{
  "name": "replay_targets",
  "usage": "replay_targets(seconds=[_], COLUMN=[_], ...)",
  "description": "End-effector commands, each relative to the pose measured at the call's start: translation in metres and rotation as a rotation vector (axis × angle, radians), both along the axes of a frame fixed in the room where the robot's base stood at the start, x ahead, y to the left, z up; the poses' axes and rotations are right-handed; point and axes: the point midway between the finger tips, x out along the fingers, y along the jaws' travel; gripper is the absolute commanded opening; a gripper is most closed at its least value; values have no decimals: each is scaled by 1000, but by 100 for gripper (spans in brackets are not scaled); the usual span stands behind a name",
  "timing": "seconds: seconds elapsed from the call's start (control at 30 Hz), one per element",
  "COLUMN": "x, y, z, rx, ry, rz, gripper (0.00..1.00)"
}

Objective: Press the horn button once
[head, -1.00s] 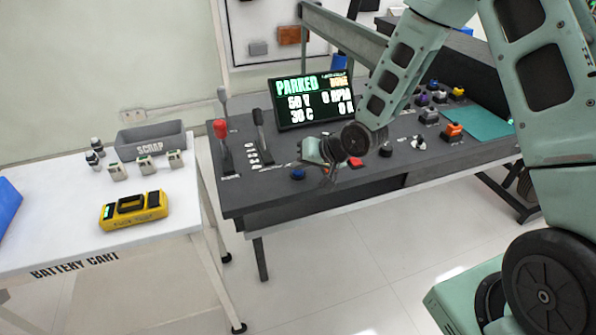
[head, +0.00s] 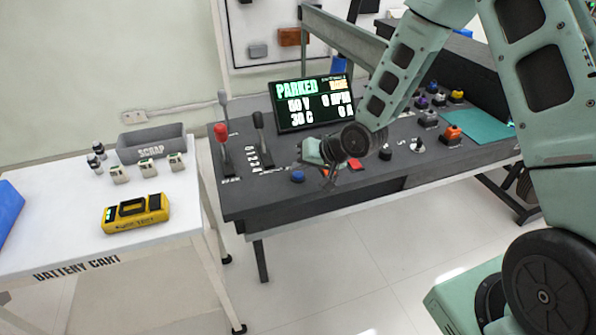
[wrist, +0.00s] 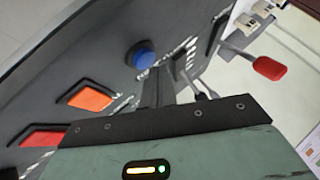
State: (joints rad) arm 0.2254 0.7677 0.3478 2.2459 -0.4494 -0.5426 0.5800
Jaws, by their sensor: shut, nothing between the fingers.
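The dark control console (head: 240,200) carries several buttons. A round blue button (head: 298,176) is near its front edge. It also shows in the wrist view (wrist: 140,57), beyond the fingers. A red square button (head: 354,165) and an orange square one (wrist: 90,98) lie nearby. The red one is at the lower left of the wrist view (wrist: 42,137). I cannot read which label says horn. My gripper (head: 328,178) is over the front of the console, right of the blue button. Its shut, empty fingers (wrist: 156,85) point toward the panel near the blue button. Contact is not visible.
A red-knobbed lever (head: 221,133) and a black lever (head: 258,122) rise left of the screen (head: 312,102), which reads PARKED. More knobs (head: 416,146) are to the right. A white cart (head: 60,240) with a yellow device (head: 136,212) stands left.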

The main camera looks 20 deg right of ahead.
Motion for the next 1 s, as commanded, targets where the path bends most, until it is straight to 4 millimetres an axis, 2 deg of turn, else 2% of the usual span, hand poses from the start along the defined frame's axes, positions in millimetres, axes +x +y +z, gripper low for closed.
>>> replay_targets(seconds=[0.47,1.0], x=[0,0], y=[0,0], z=[7,55], rx=[0,0], ry=[0,1], rz=[0,1], gripper=[0,0])
